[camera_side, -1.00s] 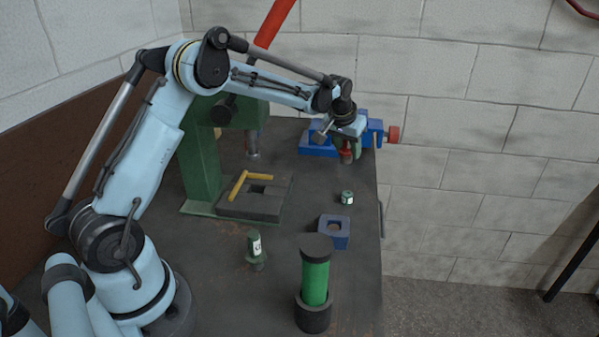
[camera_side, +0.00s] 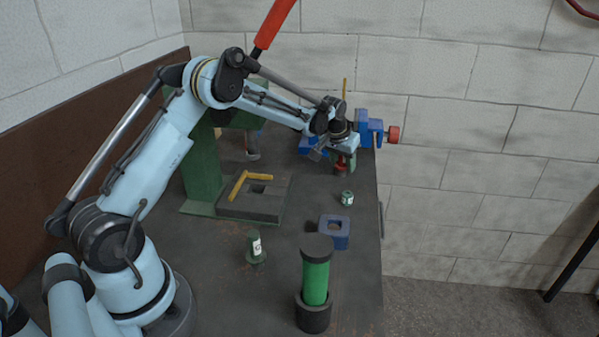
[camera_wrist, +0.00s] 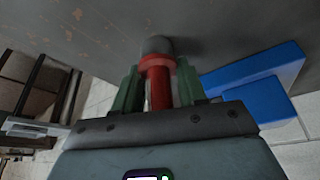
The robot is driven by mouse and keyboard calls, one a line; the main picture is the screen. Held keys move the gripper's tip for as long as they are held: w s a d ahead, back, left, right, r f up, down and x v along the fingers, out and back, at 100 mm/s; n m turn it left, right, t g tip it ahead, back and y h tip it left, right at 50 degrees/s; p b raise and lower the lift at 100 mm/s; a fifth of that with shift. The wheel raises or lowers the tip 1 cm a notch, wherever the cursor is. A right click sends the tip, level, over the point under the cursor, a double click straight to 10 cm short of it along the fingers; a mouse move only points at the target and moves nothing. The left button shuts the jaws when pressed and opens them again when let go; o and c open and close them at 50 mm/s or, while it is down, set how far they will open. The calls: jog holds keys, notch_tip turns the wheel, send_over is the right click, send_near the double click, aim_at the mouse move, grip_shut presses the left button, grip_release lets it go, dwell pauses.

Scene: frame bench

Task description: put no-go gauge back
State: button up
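My gripper (camera_side: 342,164) has green fingers and is over the far right part of the bench, in front of the blue vise. In the wrist view the fingers (camera_wrist: 159,88) are around a red shaft with a wider red collar and grey end, apparently the no-go gauge (camera_wrist: 160,80). Its grey end points at the bench top, very near it; I cannot tell if it touches. In the side view only a little of the red gauge (camera_side: 341,168) shows below the fingers. No place marked for the gauge can be made out.
A small labelled green cylinder (camera_side: 347,198) stands closest to my gripper. A blue block with a hole (camera_side: 341,240), a green cylinder in a black cup (camera_side: 316,283) and a labelled green piece (camera_side: 254,244) are nearer. The blue vise (camera_side: 364,127) is behind; the green press (camera_side: 201,170) is left.

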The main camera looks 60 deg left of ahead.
jog(key=o, duration=0.4)
jog(key=shift+s+r, duration=0.15)
jog(key=shift+r, duration=0.35)
jog(key=v, duration=0.4)
jog(key=shift+s+d+r, duration=0.15)
jog(key=shift+s+d, duration=0.1)
jog(key=shift+s, duration=0.25)
jog(key=s+d, duration=0.1)
jog(key=s, duration=0.2)
jog(key=s+d, duration=0.1)
jog(key=s, duration=0.2)
jog(key=s+d, duration=0.1)
jog(key=s, duration=0.3)
jog(key=shift+s+d, duration=0.15)
jog(key=shift+d, duration=0.15)
jog(key=s+d+r+m+t, duration=0.1)
jog(key=s+d+r+m, duration=0.1)
jog(key=s+d+r, duration=0.2)
jog(key=s+d+r+m+t+h, duration=0.1)
jog(key=s+d+r+t, duration=0.1)
jog(key=s+d, duration=0.5)
jog(key=shift+s+r+m, duration=0.4)
jog(key=shift+s+r, duration=0.5)
jog(key=shift+s, duration=1.05)
